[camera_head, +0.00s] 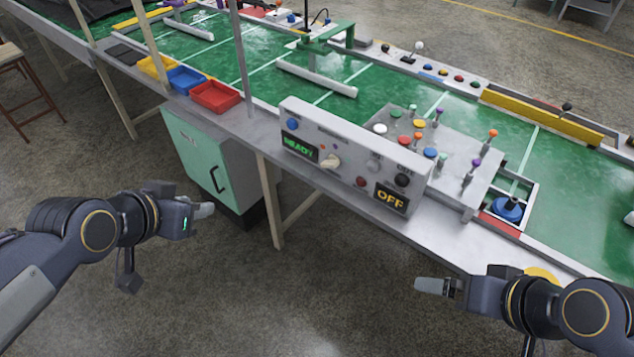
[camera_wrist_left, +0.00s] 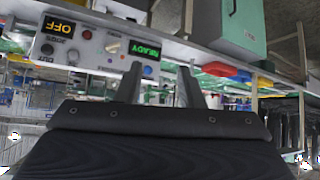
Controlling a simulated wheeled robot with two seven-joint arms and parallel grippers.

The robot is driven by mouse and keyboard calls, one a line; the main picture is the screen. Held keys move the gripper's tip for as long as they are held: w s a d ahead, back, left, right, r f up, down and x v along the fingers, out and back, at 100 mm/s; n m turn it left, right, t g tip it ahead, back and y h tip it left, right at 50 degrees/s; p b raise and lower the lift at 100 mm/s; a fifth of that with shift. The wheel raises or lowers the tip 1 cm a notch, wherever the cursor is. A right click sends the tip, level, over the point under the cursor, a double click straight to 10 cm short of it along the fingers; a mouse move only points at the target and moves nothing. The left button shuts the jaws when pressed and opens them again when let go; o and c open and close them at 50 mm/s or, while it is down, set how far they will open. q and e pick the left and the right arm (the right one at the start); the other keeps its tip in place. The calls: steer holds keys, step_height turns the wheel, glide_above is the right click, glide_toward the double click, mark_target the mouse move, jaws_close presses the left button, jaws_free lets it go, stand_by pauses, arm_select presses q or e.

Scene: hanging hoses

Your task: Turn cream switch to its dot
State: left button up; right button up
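The cream switch (camera_head: 331,161) is a knob on the front face of the grey control panel (camera_head: 312,117), right of the green READY display (camera_head: 299,146). Small orange marks show just above it; its exact pointing direction is hard to tell. It also shows in the upside-down left wrist view (camera_wrist_left: 112,47). My left gripper (camera_head: 204,210) is left of the panel, in front of the bench and clear of it. Its fingers are apart and empty in the left wrist view (camera_wrist_left: 160,84). My right gripper (camera_head: 433,286) is below and right of the panel, touching nothing visible; its finger gap cannot be seen.
The panel also carries an OFF display (camera_head: 390,199), a blue button (camera_head: 292,124) and a red button (camera_head: 361,182). Colored levers and buttons fill a plate (camera_head: 455,140) behind it. Red, blue and yellow trays (camera_head: 215,97) sit left. Free space lies before the bench.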

arm_select(q)
steer(key=w+d+f+m+t+b, duration=0.1)
steer(key=w+f+m+t+b, duration=0.15)
steer(key=w+f+b, duration=0.45)
steer(key=m+t+h+b, duration=0.3)
steer(key=m+h+b, duration=0.5)
steer(key=m+b, duration=1)
glide_toward(327, 167)
steer(key=w+d+n+b, duration=0.2)
steer(key=n+b, duration=0.2)
steer(key=x, duration=0.6)
steer(key=shift+w+b, duration=0.3)
steer(key=shift+w, duration=0.1)
steer(key=shift+c, duration=0.4)
jaws_close()
